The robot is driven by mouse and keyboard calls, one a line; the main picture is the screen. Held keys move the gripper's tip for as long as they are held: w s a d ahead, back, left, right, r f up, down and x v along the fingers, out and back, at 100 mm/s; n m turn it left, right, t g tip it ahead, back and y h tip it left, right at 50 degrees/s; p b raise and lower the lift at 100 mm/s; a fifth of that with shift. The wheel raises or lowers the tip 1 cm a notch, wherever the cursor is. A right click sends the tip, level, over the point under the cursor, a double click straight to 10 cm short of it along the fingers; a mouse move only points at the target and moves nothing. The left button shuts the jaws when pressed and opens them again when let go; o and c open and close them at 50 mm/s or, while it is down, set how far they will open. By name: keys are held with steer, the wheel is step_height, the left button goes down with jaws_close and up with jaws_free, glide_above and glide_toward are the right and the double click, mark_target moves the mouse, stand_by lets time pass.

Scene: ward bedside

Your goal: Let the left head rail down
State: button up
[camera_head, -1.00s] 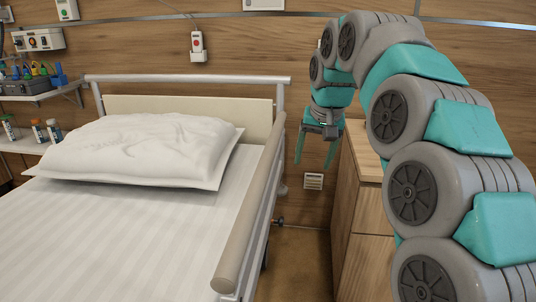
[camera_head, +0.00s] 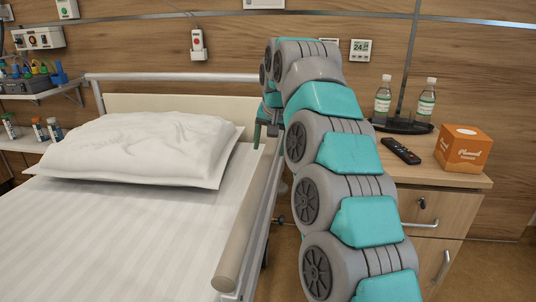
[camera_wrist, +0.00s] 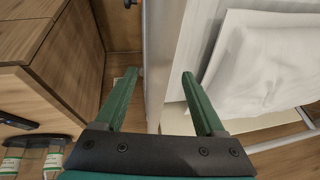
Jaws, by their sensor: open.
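The left head rail (camera_head: 247,232) is raised along the bed's right side, with a rounded beige top bar over grey metal. My gripper (camera_head: 262,144) is at the head end of this rail, partly hidden behind my arm; one green finger shows. In the wrist view, my gripper (camera_wrist: 160,74) is open and empty. The pale rail (camera_wrist: 157,45) runs lengthwise through the gap between the fingertips, apparently not gripped. Its depth relative to the fingertips is hard to tell. No release handle is clearly visible.
The bed (camera_head: 100,235) holds a white pillow (camera_head: 140,148). A wooden bedside cabinet (camera_head: 440,205) stands close to the right, with bottles on a tray, a remote (camera_head: 401,150) and an orange tissue box (camera_head: 463,148) on top. A narrow floor gap separates bed and cabinet.

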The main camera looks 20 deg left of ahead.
mark_target(268, 153)
steer(key=shift+x, duration=2)
steer(key=shift+c, duration=0.4)
jaws_close()
